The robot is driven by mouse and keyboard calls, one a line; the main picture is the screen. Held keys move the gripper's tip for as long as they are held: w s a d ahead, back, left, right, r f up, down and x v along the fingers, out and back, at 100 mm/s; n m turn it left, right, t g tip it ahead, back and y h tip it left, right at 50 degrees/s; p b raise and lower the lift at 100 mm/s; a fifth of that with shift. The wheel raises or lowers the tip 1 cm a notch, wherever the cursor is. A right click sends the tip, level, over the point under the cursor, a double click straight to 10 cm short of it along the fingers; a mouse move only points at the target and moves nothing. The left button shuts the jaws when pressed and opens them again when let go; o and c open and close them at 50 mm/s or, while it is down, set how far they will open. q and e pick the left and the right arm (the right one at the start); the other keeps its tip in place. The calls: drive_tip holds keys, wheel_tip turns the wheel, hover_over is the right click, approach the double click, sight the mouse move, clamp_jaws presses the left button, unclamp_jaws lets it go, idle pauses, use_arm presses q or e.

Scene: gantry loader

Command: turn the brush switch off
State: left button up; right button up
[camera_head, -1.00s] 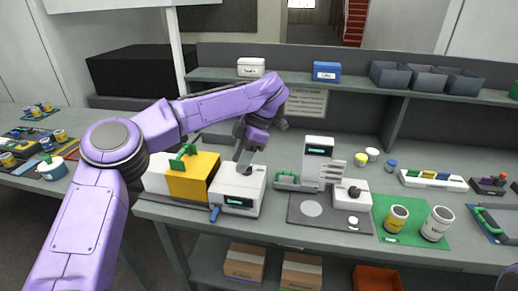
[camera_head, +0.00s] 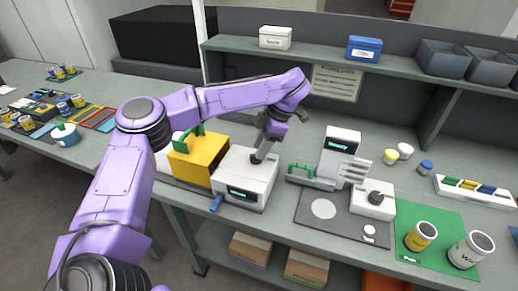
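My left gripper (camera_head: 259,156) points down over the top of a white box-shaped machine (camera_head: 237,163). A narrow dark shape at its end reaches the machine's top; I cannot tell whether the fingers touch it or are apart. My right gripper is not in view.
A yellow block with a green handle (camera_head: 198,158) stands left of the machine. To the right are a tall white unit (camera_head: 340,150), a white box with a dark knob (camera_head: 373,203), and cans on a green mat (camera_head: 440,275). A shelf (camera_head: 400,75) runs behind.

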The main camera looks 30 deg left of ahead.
use_arm(q)
drive_tip(key=shift+w+a+f, duration=0.1)
drive_tip(key=shift+a+f, duration=0.05)
drive_tip(key=shift+f, duration=0.35)
drive_tip(key=shift+w+a+f, duration=0.1)
drive_tip(key=shift+f, duration=0.4)
drive_tip(key=shift+s+r, duration=0.15)
drive_tip(key=shift+s, duration=0.25)
drive_tip(key=shift+w, duration=0.1)
clamp_jaws()
